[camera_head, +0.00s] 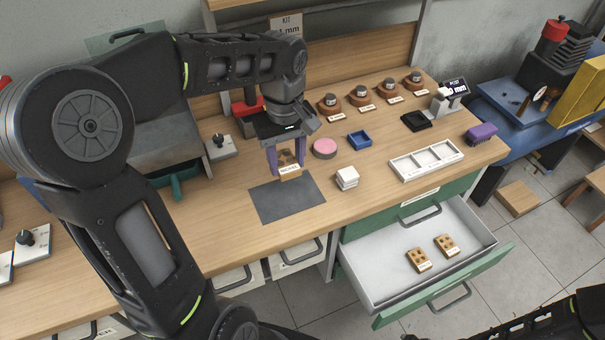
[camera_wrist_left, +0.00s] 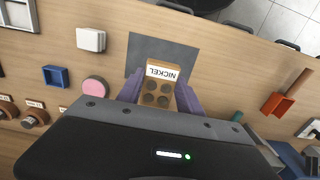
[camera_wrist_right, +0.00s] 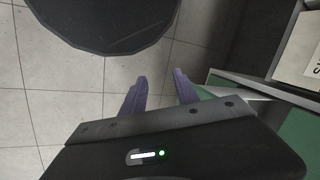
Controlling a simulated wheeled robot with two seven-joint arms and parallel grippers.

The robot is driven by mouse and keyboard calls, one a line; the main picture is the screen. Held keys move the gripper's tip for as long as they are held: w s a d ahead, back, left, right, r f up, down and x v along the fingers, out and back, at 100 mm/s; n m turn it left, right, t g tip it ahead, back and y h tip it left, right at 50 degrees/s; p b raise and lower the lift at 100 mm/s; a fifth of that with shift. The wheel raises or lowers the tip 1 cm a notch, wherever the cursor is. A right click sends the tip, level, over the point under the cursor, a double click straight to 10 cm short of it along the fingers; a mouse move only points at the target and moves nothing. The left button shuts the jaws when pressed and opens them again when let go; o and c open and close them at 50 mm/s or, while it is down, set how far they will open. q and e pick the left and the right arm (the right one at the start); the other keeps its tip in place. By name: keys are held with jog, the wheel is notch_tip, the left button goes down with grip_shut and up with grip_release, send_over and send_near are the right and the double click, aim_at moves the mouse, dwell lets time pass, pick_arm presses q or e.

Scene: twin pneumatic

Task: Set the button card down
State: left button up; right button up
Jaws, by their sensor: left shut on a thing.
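The button card (camera_wrist_left: 159,90) is tan with several dark buttons and a white label reading NICKEL. My left gripper (camera_head: 287,168) is shut on it, with a purple finger on each side; it also shows in the left wrist view (camera_wrist_left: 160,97). In the head view the card (camera_head: 289,172) is upright above the back edge of a dark grey mat (camera_head: 286,200). I cannot tell if it touches the table. In the right wrist view my right gripper (camera_wrist_right: 161,85) has its purple fingers apart with nothing between them, over the floor.
An open drawer (camera_head: 395,282) holds two similar cards (camera_head: 418,260). A white stack (camera_head: 346,178), pink disc (camera_head: 325,148), blue tray (camera_head: 359,139) and white three-part tray (camera_head: 426,160) stand right of the mat. The mat is bare.

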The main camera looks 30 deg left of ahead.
pick_arm(q)
jog(key=shift+s, duration=0.15)
send_over(288, 199)
jog(key=shift+f+p, duration=0.35)
jog(key=shift+f, duration=2.75)
notch_tip(288, 199, down, 4)
jog(key=shift+r, duration=0.25)
jog(key=shift+f, duration=0.1)
jog(key=shift+f, duration=0.1)
